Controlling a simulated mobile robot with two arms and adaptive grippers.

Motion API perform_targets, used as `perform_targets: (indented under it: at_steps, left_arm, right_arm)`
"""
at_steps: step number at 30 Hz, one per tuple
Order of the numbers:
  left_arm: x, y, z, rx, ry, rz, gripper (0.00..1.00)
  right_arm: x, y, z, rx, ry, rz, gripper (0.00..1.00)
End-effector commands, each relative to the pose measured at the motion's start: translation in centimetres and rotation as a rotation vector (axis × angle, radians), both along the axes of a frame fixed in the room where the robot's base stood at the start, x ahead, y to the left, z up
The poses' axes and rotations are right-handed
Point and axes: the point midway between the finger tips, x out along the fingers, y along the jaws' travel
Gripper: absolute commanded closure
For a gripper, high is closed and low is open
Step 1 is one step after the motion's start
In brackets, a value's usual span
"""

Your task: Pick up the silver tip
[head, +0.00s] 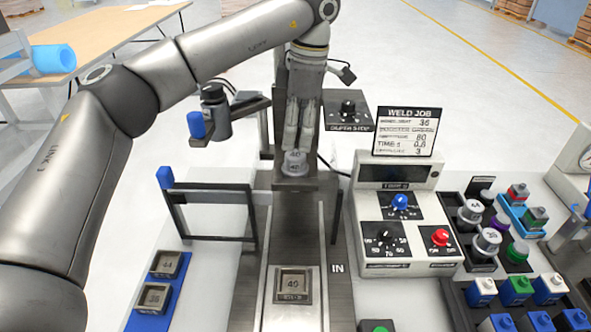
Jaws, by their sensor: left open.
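My left gripper (299,138) reaches down over the dark fixture at the middle. It is open, and its fingers end right at a small silver cylindrical piece (295,164) on the fixture's ledge. I cannot tell whether the fingers touch the piece. Two more silver round pieces stand in the dark rack at the right, a back one (471,211) and a front one (488,240). I cannot tell from looks alone which silver piece is the silver tip. My right gripper is not in view.
A control box (405,255) with knobs and a weld job sign (405,131) stand right of the fixture. A black guard frame (210,188) stands left. A square block (293,285) marked 40 lies on the front track. Coloured-cap holders (518,290) fill the right.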

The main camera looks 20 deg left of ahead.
Motion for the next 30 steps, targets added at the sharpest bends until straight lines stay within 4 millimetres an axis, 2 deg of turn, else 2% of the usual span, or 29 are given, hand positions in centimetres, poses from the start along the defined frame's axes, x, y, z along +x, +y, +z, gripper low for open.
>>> perform_targets:
  at_steps: [3, 10, 14, 18, 26, 30]
  left_arm:
    - [0.0, 0.2, -1.5, 0.002, 0.002, 0.000, 0.35]
    - [0.2, 0.4, -3.3, 0.000, 0.003, 0.001, 0.35]
    - [0.7, 0.5, -5.2, 0.002, 0.005, 0.001, 0.35]
    - [0.6, 0.6, -7.0, 0.001, 0.001, 0.000, 0.35]
    - [0.6, 0.7, -7.4, 0.000, -0.001, 0.001, 0.35]
    - [0.6, 0.7, -7.4, 0.000, -0.001, 0.001, 0.50]
  right_arm:
    - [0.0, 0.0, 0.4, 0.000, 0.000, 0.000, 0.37]
    - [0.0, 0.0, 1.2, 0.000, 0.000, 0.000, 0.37]
    - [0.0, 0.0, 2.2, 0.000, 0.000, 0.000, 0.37]
    - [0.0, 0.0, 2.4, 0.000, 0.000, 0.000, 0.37]
    - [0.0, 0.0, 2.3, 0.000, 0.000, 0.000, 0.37]
    - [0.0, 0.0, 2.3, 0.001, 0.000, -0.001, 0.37]
